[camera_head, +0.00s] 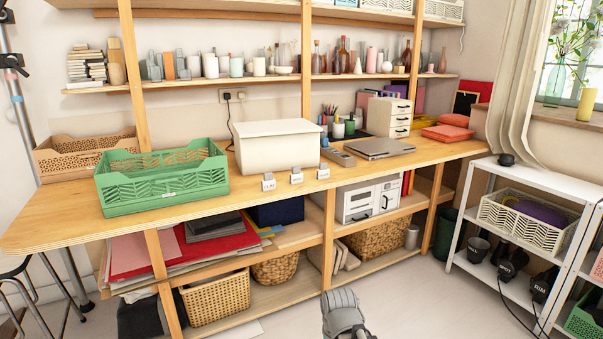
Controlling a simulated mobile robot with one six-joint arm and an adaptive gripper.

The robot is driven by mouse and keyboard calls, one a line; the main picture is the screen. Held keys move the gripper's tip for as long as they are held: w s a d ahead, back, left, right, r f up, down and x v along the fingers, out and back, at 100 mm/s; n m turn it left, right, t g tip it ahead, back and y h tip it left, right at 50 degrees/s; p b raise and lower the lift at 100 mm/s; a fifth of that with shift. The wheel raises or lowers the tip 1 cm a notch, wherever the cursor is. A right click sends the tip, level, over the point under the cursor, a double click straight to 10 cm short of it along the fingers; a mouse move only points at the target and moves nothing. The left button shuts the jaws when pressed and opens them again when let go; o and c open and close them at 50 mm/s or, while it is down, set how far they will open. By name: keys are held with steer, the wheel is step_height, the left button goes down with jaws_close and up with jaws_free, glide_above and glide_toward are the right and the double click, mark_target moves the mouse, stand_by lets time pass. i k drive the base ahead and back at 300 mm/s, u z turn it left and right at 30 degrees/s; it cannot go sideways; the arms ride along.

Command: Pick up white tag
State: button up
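Three small white tags stand in a row along the front edge of the wooden bench: a left tag (268,182), a middle tag (296,176) and a right tag (323,171). Each bears small dark marks, too small to read. They stand in front of the white box and apart from each other. My gripper (343,312) seems to be the grey end at the bottom centre, over the floor, below and well away from the tags. Its fingers cannot be made out clearly, and no held thing shows.
A green crate (165,193) stands left of the tags, with a tan crate (85,157) behind it. The white box (277,150) is close behind the tags. A grey device (338,157) and a laptop (379,148) lie to the right. A white rack (520,180) stands at right. Floor before the bench is mostly clear.

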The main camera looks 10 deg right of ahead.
mark_target(296, 177)
steer(key=i, duration=0.85)
steer(key=u, duration=0.05)
